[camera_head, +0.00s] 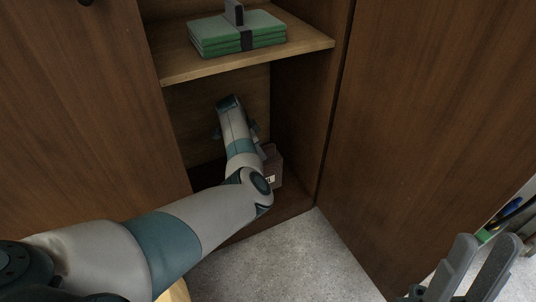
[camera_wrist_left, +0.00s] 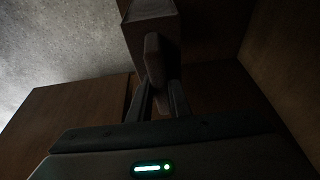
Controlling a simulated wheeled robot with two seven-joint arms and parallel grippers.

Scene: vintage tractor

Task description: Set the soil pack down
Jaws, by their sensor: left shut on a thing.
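The soil pack (camera_head: 273,165) is a dull brown block with a small pale label, in the lower compartment of the cabinet, partly hidden behind my left arm. In the left wrist view the block (camera_wrist_left: 150,12) is dark and has an upright grip. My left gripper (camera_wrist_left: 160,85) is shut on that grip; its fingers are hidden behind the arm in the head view. Whether the pack touches the compartment floor cannot be told. My right gripper (camera_head: 478,265) is at the lower right, with its fingers apart and nothing between them.
A wooden shelf (camera_head: 300,50) above my left arm bears a green strapped stack (camera_head: 238,36) with a dark grip. Side walls close in the compartment. A wooden door panel (camera_head: 430,120) stands at the right. The grey floor (camera_head: 290,262) in front is clear.

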